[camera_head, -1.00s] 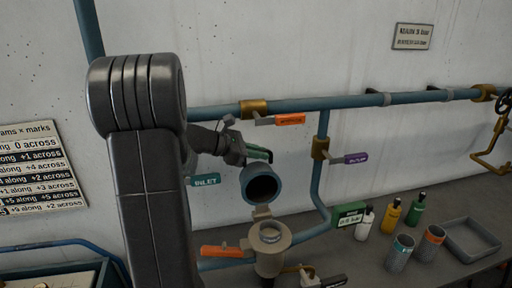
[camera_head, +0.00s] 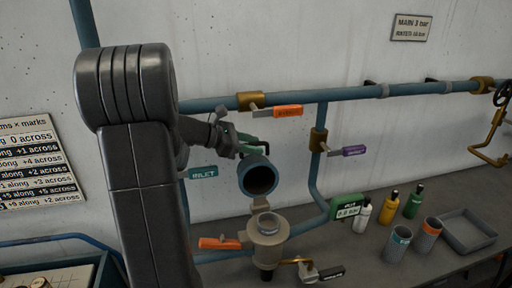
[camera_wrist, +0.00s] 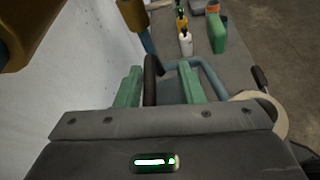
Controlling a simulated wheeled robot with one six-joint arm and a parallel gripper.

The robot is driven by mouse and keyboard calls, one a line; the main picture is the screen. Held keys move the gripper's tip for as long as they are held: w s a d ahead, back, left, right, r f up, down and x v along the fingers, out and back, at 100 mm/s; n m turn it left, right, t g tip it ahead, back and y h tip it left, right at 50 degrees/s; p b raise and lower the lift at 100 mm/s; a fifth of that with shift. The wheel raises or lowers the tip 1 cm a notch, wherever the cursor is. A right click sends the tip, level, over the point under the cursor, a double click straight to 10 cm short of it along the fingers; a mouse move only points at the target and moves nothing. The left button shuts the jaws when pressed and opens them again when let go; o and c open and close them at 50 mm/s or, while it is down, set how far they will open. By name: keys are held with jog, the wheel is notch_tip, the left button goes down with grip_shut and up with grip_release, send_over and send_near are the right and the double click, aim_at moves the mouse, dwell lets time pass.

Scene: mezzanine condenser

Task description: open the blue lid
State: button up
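The blue lid (camera_head: 258,176) is a short blue-grey cap. It stands tilted up above the pale strainer body (camera_head: 267,230), its dark hollow facing forward, and the body's round mouth is uncovered. My gripper (camera_head: 252,145) is just behind and above the lid, with its green fingers reaching to the lid's upper back. In the wrist view, my gripper (camera_wrist: 160,88) has its two green fingers apart. A dark bar, seemingly the lid's handle, stands between them, close to the left finger with a gap to the right one. The cap itself is mostly hidden there.
Another orange lever (camera_head: 218,243) is beside the body. Bottles, two cups and a grey tray (camera_head: 466,232) stand on the bench at right.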

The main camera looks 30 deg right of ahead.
jog(key=b+v, duration=0.2)
jog(key=v, duration=1)
jog(key=shift+a, duration=0.15)
jog(key=shift+s, duration=0.1)
